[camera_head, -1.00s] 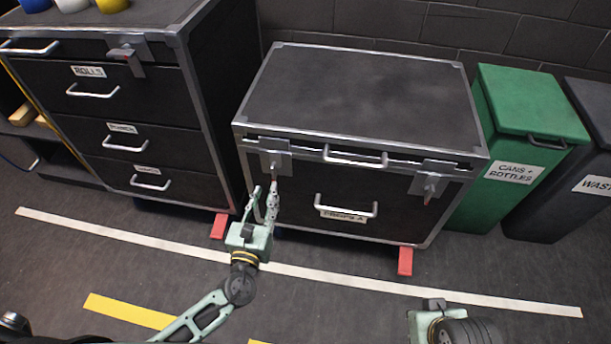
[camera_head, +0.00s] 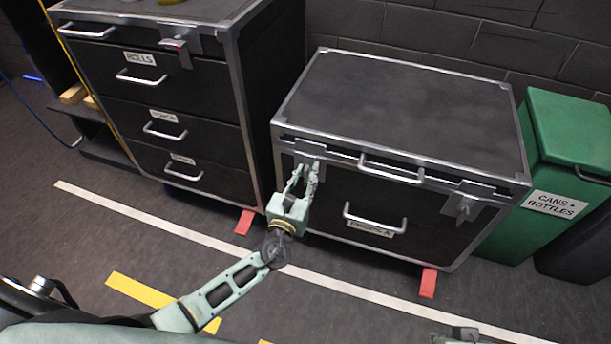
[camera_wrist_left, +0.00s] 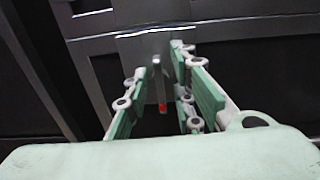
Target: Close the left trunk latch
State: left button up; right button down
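The black trunk (camera_head: 400,100) with metal edges stands in the middle of the head view, its lid down. The left trunk latch (camera_head: 309,150) is a grey plate with a lever on the front left, partly hidden by my gripper. In the left wrist view the latch lever (camera_wrist_left: 157,72) hangs down and has a red tip. My left gripper (camera_head: 303,172) is at this latch, fingers apart on either side of the lever. I cannot tell whether either finger touches it. The right latch (camera_head: 463,203) hangs down on the front right. Only a sliver of my right arm shows at the bottom edge.
A black drawer cabinet (camera_head: 215,120) stands close on the left of the trunk. A green bin (camera_head: 565,150) stands close on the right. Red feet (camera_head: 428,283) stick out under the trunk. The floor in front is clear, with white and yellow tape.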

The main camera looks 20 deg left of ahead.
pick_arm(q)
grip_shut()
